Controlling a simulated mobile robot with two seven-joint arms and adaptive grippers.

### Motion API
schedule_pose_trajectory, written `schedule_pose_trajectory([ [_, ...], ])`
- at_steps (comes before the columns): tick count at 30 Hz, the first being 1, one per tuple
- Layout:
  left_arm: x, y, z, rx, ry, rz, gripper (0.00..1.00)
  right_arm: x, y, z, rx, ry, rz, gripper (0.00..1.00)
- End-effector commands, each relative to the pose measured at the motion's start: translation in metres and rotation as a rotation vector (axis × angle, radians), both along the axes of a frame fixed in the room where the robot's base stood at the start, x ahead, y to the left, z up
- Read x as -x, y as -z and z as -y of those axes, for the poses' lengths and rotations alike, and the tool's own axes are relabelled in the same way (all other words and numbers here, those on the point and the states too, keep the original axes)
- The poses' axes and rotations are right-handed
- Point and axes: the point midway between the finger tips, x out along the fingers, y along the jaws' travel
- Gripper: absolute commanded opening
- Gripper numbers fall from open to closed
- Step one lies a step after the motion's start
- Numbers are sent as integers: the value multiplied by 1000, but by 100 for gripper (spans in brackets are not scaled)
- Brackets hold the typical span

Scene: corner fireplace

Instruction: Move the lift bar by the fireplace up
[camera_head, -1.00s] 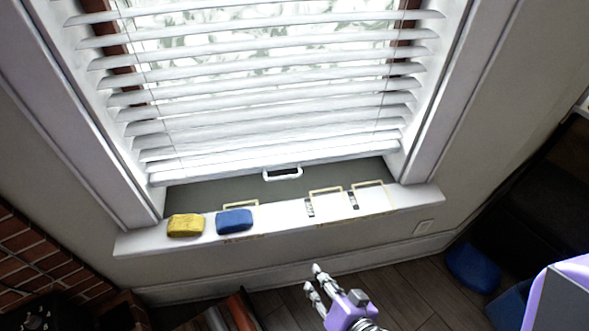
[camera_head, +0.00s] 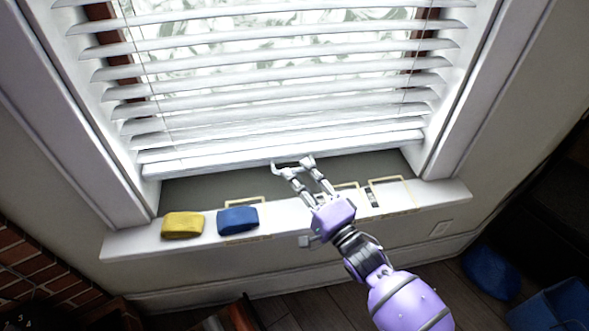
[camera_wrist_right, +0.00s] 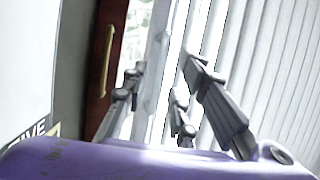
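White slatted blinds (camera_head: 270,95) hang over the window in the head view, their bottom rail just above the sill. The lift bar, a small white handle (camera_head: 286,163), is at the middle of that rail and is partly covered by my gripper. My right gripper (camera_head: 296,168) reaches up from below with its fingers apart, its tips at the handle. I cannot tell whether they touch it. In the right wrist view the gripper's fingers (camera_wrist_right: 160,78) are spread in front of the slats (camera_wrist_right: 265,70). My left gripper is not in view.
The white sill (camera_head: 135,242) holds a yellow block (camera_head: 183,225) and a blue block (camera_head: 238,219) at left, with outlined frames to the right. Brickwork (camera_head: 35,265) is at lower left. Blue objects (camera_head: 490,272) lie on the floor at right.

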Motion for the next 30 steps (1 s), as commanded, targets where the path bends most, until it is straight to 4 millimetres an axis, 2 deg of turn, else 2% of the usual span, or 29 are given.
schedule_pose_trajectory([
  [6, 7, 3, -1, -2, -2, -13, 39, -21, -4, -15, 0, 0, 0, 27],
  [16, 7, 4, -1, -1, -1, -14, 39, -24, -4, -17, 2, 0, -1, 27],
  [22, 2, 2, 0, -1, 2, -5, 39, -24, -4, -17, 2, 1, -1, 2],
  [30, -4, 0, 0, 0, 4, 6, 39, -24, -4, -17, 3, 1, -1, 0],
])
